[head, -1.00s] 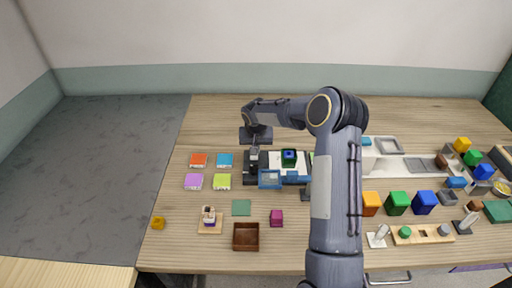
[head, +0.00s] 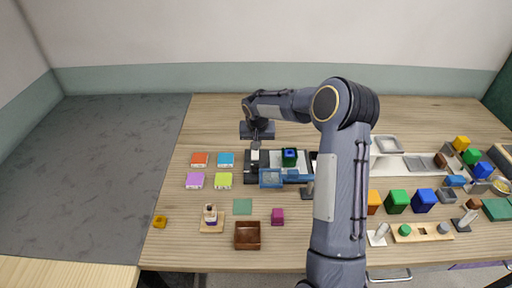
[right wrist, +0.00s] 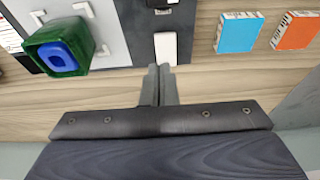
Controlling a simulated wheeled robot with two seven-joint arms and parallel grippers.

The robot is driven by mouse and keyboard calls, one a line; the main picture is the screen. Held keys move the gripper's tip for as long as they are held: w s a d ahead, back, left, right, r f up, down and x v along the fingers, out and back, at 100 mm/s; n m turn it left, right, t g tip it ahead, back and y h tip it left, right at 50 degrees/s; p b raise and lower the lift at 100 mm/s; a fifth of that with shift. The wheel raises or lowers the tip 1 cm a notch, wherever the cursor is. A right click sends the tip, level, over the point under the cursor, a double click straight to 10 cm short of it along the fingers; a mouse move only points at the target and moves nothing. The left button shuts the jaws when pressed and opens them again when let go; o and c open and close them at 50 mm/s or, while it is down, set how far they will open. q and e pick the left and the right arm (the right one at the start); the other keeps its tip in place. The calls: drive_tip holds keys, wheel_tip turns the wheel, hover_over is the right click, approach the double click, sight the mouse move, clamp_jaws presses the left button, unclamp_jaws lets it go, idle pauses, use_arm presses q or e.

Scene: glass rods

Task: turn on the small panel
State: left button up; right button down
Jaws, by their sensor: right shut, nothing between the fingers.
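The small panel (head: 250,177) is a dark plate lying flat on the table, with a white switch piece (head: 255,155) near its far end. In the right wrist view the panel (right wrist: 183,18) is at the top centre, and the white switch (right wrist: 165,48) sits at its near edge. My right gripper (head: 256,143) is just beyond the panel's far end. Its fingertips (right wrist: 160,70) are shut and empty, close to the switch and apparently a little short of it. I cannot tell whether they touch it. My left gripper is not in view.
My right arm covers part of the table. The table behind the panel is clear.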

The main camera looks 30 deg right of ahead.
sight(255, 153)
drive_tip(key=b+v, duration=0.2)
drive_tip(key=v, duration=0.7)
drive_tip(key=shift+s+a+r, duration=0.3)
drive_tip(key=shift+t, duration=0.3)
drive_tip(key=x, duration=0.9)
drive_tip(key=p+x, duration=0.1)
drive_tip(key=x, duration=0.4)
drive_tip(key=shift+w+d+r, duration=0.2)
drive_tip(key=shift+w, duration=0.2)
drive_tip(key=shift+f, duration=0.1)
